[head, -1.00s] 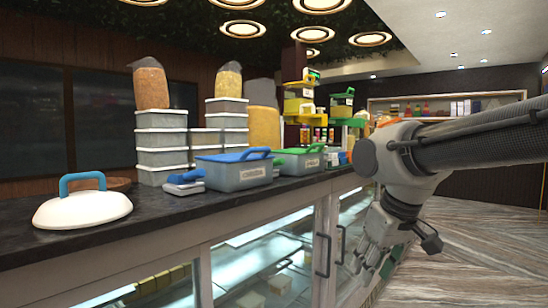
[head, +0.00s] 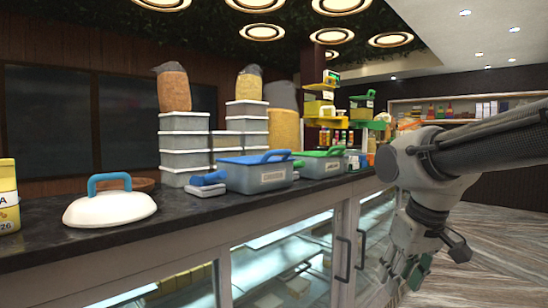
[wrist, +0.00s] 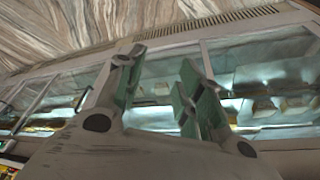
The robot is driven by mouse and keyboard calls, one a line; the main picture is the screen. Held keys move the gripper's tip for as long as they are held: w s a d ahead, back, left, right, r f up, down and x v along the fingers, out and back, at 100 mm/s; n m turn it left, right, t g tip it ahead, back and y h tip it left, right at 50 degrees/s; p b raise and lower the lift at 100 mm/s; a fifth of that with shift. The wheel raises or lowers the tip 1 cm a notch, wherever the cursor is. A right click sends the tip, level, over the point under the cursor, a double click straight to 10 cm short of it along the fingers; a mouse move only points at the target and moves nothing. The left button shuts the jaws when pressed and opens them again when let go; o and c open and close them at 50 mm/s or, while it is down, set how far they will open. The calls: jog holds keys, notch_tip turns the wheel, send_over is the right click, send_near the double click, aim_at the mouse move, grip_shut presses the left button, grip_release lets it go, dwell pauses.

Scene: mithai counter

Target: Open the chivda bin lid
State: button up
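A grey bin with a blue lid (head: 252,158) stands on the dark counter, its front label (head: 272,177) small but seeming to read chivda. The blue lid is on, with a raised blue handle at its right end. A second grey bin with a green lid (head: 322,154) stands to its right, its label too small to read surely. My gripper (head: 402,280) hangs low in front of the glass counter front, right of both bins and below the counter top. In the wrist view my gripper (wrist: 160,60) has its fingers apart with nothing between them.
A white dome lid with a blue handle (head: 110,208) and a yellow container (head: 8,198) are on the counter at left. A blue-handled tool (head: 208,182) lies beside the blue-lidded bin. Stacked boxes (head: 186,145) stand behind. Glass doors with handles (head: 343,258) are below.

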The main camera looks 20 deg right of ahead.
jog(key=w+a+r+m+y, duration=0.2)
jog(key=w+m+y, duration=0.15)
jog(key=w, duration=0.55)
jog(key=m+t+y, duration=0.5)
jog(key=m+t, duration=0.3)
jog(key=t, duration=0.2)
send_near(284, 152)
jog(key=r+x, duration=0.1)
jog(key=x, duration=0.2)
jog(key=shift+h, duration=0.35)
jog(key=x, duration=0.8)
jog(key=shift+s+f, duration=0.15)
jog(key=shift+f, duration=0.25)
grip_shut()
